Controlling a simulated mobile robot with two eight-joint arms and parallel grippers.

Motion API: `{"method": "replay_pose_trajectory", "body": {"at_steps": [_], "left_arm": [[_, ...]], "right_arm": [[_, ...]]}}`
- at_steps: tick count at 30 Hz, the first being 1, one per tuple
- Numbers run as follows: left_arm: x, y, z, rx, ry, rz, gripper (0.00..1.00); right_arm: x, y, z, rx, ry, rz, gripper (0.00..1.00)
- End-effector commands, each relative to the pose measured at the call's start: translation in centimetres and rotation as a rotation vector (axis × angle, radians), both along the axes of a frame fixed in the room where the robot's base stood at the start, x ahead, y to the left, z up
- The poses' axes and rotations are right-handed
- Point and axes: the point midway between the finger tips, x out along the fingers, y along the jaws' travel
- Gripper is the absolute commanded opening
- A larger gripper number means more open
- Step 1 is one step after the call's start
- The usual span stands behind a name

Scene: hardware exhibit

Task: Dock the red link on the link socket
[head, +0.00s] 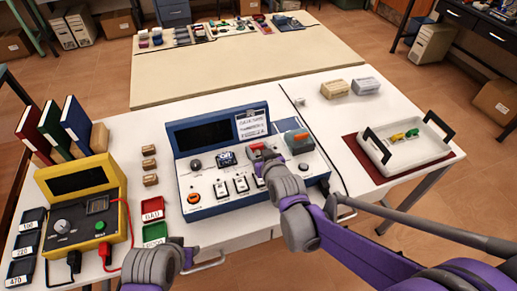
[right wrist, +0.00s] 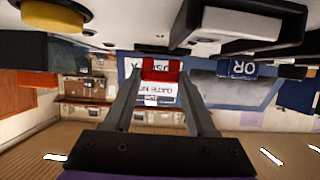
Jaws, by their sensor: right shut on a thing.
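My right gripper (head: 256,150) is over the middle of the blue console (head: 213,210), in front of its sign. In the right wrist view its two fingers (right wrist: 168,96) are closed on the small red link (right wrist: 160,70), held at their tips. That view is upside down. In the head view the link is mostly hidden by the gripper and arm. I cannot make out the link socket; the right arm covers part of the console panel. My left arm's grey end (head: 158,262) is low in the head view; its fingers cannot be made out.
The console carries an OR block (head: 227,159), white switches (head: 222,189) and an orange-topped part (head: 299,138). A yellow meter (head: 92,215) with cables stands left. Small wooden blocks (head: 150,180) lie between. A white tray (head: 415,153) with black handles is right.

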Motion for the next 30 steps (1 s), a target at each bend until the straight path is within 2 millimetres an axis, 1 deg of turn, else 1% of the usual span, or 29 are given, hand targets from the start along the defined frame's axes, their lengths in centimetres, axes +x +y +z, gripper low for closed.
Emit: {"method": "replay_pose_trajectory", "body": {"at_steps": [8,26,27,29,30], "left_arm": [[0.0,0.0,-0.1,0.0,0.0,0.0,0.39],[-0.1,0.0,-1.1,0.0,0.004,0.0,0.39],[-0.1,0.0,-1.1,0.0,0.003,0.0,0.39],[-0.1,0.0,-1.1,0.0,0.003,0.0,0.39],[-0.1,0.0,-1.1,0.0,0.003,0.0,0.39]], "right_arm": [[0.0,0.0,-0.1,0.0,0.0,0.0,0.04],[0.0,0.0,-1.3,0.0,0.0,0.0,0.04],[0.0,0.0,-1.3,0.0,0.0,0.0,0.6],[0.0,0.0,-1.2,0.0,0.0,0.0,0.69],[0.0,0.0,-1.2,0.0,0.0,0.0,0.69]]}}
